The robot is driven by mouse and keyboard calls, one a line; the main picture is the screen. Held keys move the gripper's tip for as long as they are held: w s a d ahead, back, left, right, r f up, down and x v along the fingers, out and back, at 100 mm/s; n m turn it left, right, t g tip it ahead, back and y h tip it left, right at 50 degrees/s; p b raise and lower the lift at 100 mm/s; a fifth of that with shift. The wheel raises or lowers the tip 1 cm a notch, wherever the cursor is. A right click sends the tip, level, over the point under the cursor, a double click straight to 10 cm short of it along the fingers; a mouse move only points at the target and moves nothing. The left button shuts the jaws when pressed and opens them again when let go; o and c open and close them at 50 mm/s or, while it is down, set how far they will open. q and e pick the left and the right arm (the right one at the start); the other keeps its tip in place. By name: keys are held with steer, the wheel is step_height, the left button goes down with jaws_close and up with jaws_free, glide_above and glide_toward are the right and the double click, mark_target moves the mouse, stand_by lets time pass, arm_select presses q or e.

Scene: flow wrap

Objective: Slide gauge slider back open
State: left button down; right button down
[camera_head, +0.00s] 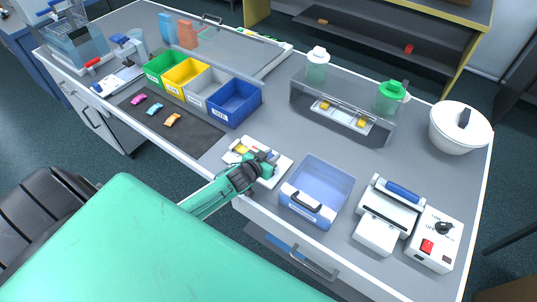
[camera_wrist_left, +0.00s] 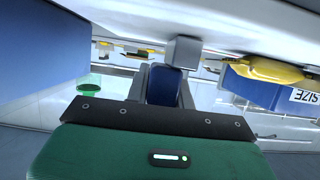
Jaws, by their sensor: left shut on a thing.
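The gauge (camera_head: 281,176) is a pale, flat fixture at the front middle of the table, partly hidden by my left arm. My left gripper (camera_head: 263,165) is low over it and shut. In the left wrist view, a small blue piece (camera_wrist_left: 163,84), seemingly the slider's grip, sits between the fingers of the gripper. A blue block (camera_wrist_left: 247,88) with a "SIZE" label stands to the right there, with a yellow piece (camera_wrist_left: 270,72) on top. The slider's full travel and position are hidden. My right gripper is in neither view.
A clear blue bin (camera_head: 325,180) stands close right of the gauge. Beyond it is a white sealer (camera_head: 390,210). Coloured bins, including a blue one (camera_head: 235,104), stand behind left. A dark mat (camera_head: 190,138) with wrapped pieces lies left. Bare table shows behind the gauge.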

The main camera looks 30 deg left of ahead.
arm_select(q)
steer(key=c, duration=1.2)
jaws_free()
steer(key=shift+d, duration=0.3)
steer(key=shift+s+a, duration=0.1)
steer(key=shift+s+r, duration=0.1)
steer(key=shift+s, duration=0.45)
steer(key=d+b+v, duration=0.1)
steer(key=b+v, duration=0.1)
steer(key=v, duration=1)
steer(key=shift+s+a+r+b, duration=0.25)
steer(key=shift+a+b, duration=0.15)
steer(key=shift+a, duration=0.1)
steer(key=shift+f, duration=0.1)
